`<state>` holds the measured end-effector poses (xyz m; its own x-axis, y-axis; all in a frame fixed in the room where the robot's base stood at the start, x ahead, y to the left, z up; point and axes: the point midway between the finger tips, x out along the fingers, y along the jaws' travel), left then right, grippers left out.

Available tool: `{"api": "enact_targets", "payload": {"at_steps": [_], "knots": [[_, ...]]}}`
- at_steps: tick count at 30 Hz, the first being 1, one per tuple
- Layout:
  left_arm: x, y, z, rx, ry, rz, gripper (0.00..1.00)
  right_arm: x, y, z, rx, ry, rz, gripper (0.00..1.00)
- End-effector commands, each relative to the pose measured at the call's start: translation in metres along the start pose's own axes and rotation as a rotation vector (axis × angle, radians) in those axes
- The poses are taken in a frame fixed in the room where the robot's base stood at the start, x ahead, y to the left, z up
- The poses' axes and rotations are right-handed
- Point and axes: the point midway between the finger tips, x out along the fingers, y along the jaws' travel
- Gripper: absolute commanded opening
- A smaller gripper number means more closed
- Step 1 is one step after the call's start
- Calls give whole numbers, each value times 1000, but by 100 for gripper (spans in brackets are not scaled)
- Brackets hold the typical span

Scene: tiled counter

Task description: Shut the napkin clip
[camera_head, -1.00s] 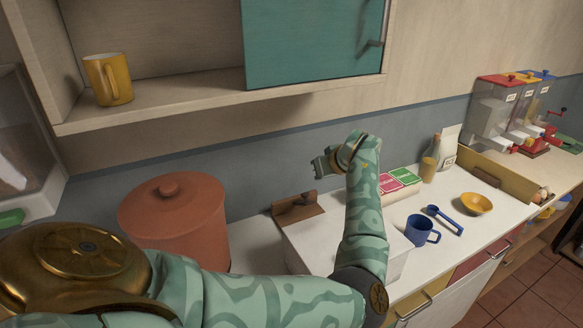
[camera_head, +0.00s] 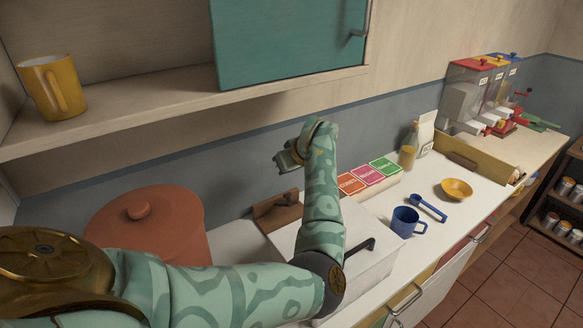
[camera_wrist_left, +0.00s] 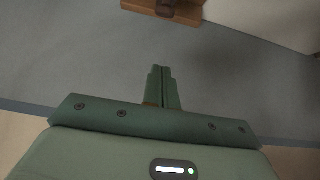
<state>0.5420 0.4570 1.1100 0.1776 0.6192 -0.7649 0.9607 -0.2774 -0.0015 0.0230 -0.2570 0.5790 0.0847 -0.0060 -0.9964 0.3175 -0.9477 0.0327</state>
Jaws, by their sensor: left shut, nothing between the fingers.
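A brown wooden piece with a darker part on top (camera_head: 277,212) stands against the back wall on the counter; it may be the napkin clip. My left forearm hides part of its surroundings, and I cannot tell whether it is open or shut. A brown wooden piece (camera_wrist_left: 165,8) also shows at the top edge of the left wrist view, cut off. My left gripper (camera_head: 284,160) is above the wooden piece in the head view, apart from it. Its fingers (camera_wrist_left: 162,75) are together and empty in the wrist view. My right gripper is not in view.
A white box (camera_head: 375,262) with a black handle is partly behind my left arm. A terracotta canister (camera_head: 150,225) stands left. Coloured cards (camera_head: 368,175), a blue mug (camera_head: 407,222), a blue scoop (camera_head: 429,208) and a yellow bowl (camera_head: 457,189) are to the right. A shelf (camera_head: 150,110) overhangs the counter.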

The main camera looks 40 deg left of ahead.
Motion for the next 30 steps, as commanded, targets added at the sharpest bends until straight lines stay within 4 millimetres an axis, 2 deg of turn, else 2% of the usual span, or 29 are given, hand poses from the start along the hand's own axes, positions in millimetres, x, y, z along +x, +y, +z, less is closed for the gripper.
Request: {"api": "enact_targets", "payload": {"at_steps": [1, 7, 12, 15, 30], "knots": [[14, -1, 1, 2, 1, -3, 0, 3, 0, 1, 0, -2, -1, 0], [55, -1, 1, 1, 1, -3, 0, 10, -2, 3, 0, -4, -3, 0], [59, 0, 26, 3, -1, 1, 0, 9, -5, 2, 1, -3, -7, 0], [61, 0, 34, 1, 0, 1, 0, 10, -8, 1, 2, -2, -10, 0], [63, 0, 38, 0, 0, 1, 0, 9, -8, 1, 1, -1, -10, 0]]}}
